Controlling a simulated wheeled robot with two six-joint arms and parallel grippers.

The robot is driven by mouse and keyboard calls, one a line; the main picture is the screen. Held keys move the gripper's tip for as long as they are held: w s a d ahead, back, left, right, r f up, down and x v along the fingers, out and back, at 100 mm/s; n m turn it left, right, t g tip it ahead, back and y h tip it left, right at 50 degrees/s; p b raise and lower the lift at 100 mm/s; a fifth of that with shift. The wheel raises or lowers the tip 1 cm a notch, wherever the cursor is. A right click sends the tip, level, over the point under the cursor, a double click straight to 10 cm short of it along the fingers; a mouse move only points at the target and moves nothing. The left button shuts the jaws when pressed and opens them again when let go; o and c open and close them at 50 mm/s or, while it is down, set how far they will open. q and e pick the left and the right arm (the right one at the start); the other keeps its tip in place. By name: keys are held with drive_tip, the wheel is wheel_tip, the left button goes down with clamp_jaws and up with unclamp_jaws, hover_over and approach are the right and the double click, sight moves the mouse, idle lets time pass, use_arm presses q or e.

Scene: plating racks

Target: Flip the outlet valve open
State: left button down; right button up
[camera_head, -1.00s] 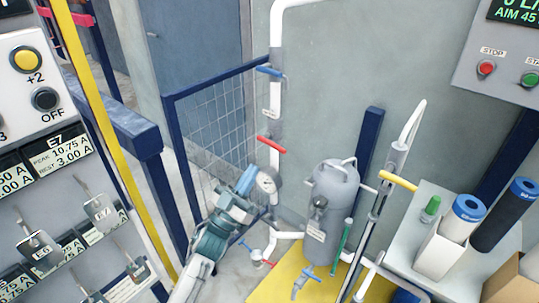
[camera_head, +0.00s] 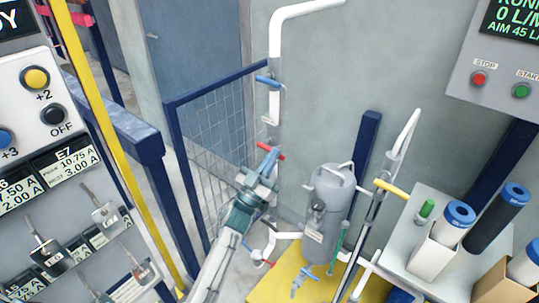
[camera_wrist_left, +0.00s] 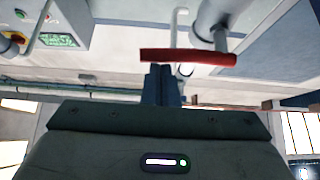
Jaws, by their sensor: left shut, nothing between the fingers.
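My left gripper (camera_head: 268,163) is shut and empty, its blue fingertips at the red valve handle (camera_head: 278,156) on the white upright pipe. In the left wrist view the same red handle (camera_wrist_left: 188,56) lies crosswise just beyond the shut fingers (camera_wrist_left: 162,82); I cannot tell whether they touch. A blue handle (camera_head: 267,80) sits higher on that pipe. A yellow handle (camera_head: 390,188) is on the pipe at right, and another blue handle (camera_head: 297,284) is low by the grey tank (camera_head: 330,200). The valve labels are too small to read. My right gripper is out of view.
A blue mesh fence (camera_head: 215,140) stands left of the pipe. A panel of keys and buttons (camera_head: 35,90) fills the left side. A shelf with blue-capped cylinders (camera_head: 460,212) and a stop/start box (camera_head: 500,75) are at right.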

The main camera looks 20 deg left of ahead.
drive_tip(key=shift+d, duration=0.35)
use_arm(q)
drive_tip(key=shift+f+m+g+h, duration=0.25)
drive_tip(key=shift+m+h, duration=0.25)
drive_tip(key=shift+m, duration=0.3)
drive_tip(key=shift+f+m+g+h, duration=0.25)
drive_tip(key=shift+m+h, duration=0.25)
drive_tip(key=shift+m, duration=0.3)
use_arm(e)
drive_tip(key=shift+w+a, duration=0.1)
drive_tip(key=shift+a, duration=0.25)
use_arm(q)
drive_tip(key=w+a+f+m+g+h, duration=0.1)
drive_tip(key=a+f+m+g+h, duration=0.1)
drive_tip(key=m+g, duration=0.4)
drive_tip(key=w+a+f+m+g+h+b, duration=0.1)
drive_tip(key=m+g, duration=0.6)
drive_tip(key=m, duration=0.9)
wheel_tip(320, 180, down, 3)
drive_tip(key=a+h, duration=0.1)
drive_tip(key=a, duration=0.1)
drive_tip(key=shift+a, duration=0.3)
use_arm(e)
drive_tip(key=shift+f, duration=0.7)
use_arm(q)
drive_tip(key=shift+r, duration=0.1)
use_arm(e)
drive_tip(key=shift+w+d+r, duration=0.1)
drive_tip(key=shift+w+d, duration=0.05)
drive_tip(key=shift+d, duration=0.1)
